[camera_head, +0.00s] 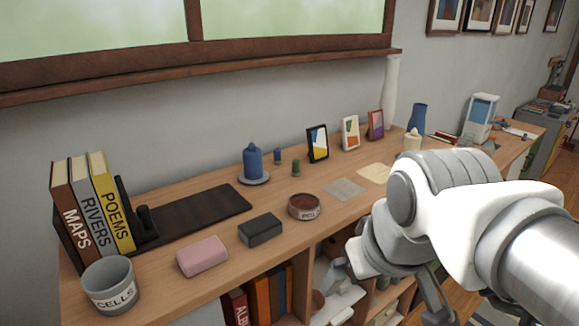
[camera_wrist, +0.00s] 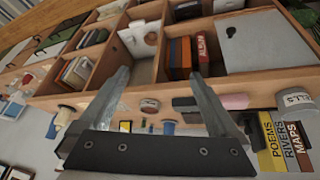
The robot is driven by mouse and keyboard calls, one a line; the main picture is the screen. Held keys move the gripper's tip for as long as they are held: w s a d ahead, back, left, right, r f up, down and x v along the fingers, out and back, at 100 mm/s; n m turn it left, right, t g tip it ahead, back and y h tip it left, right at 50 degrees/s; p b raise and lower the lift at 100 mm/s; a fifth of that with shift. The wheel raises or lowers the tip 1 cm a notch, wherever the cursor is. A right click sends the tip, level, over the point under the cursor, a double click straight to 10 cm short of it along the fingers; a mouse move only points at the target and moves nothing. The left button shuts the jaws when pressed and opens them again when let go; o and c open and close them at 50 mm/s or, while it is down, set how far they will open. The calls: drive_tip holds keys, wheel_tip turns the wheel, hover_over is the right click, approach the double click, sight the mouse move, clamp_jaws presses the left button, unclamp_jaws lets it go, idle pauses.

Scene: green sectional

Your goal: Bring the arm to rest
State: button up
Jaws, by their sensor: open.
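My arm reaches in from the right of the head view. My gripper (camera_head: 388,292) hangs low in front of the shelf unit, below the top's front edge. In the wrist view my gripper (camera_wrist: 158,76) shows two grey fingers spread apart with nothing between them. The wrist view is upside down and looks at the open shelf front, with the books and cups of the top near its lower part. I cannot tell how far the fingertips are from the shelf.
The wooden top (camera_head: 165,270) holds a pink block (camera_head: 202,256), a dark block (camera_head: 260,230), a round tin (camera_head: 304,207), a grey cup (camera_head: 110,284), upright books (camera_head: 92,205) and a blue candle (camera_head: 253,162).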

drive_tip(key=shift+s+d+f+m, duration=0.3)
drive_tip(key=shift+s+f+m, duration=0.1)
drive_tip(key=shift+s+m, duration=0.1)
drive_tip(key=shift+s+d+f+m, duration=0.3)
drive_tip(key=shift+s+f+m, duration=0.05)
drive_tip(key=shift+s+m, duration=0.15)
idle(0.6)
